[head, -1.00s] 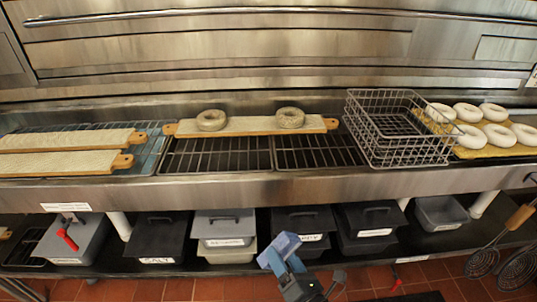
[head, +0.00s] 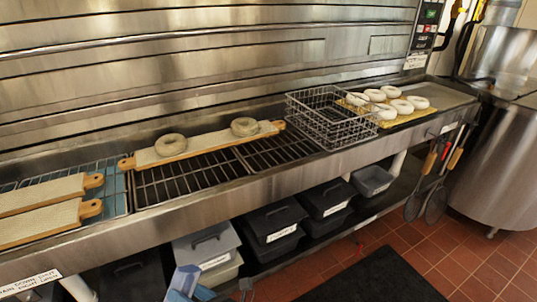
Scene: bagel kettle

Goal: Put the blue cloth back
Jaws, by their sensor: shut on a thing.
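The blue cloth (head: 183,280) shows at the bottom edge of the head view, left of centre, as a small folded light-blue shape. My gripper (head: 203,293) is shut on it and holds it in front of the lower shelf. Only the top of the gripper shows; the rest is cut off by the bottom edge of the picture.
A steel counter carries boards with bagels (head: 171,145), a wire basket (head: 330,118) and a tray of pale bagels (head: 388,100). Lidded bins (head: 272,217) line the shelf below. Skimmers (head: 437,195) hang beside a large steel kettle (head: 500,165). A black mat (head: 375,278) lies on the tiled floor.

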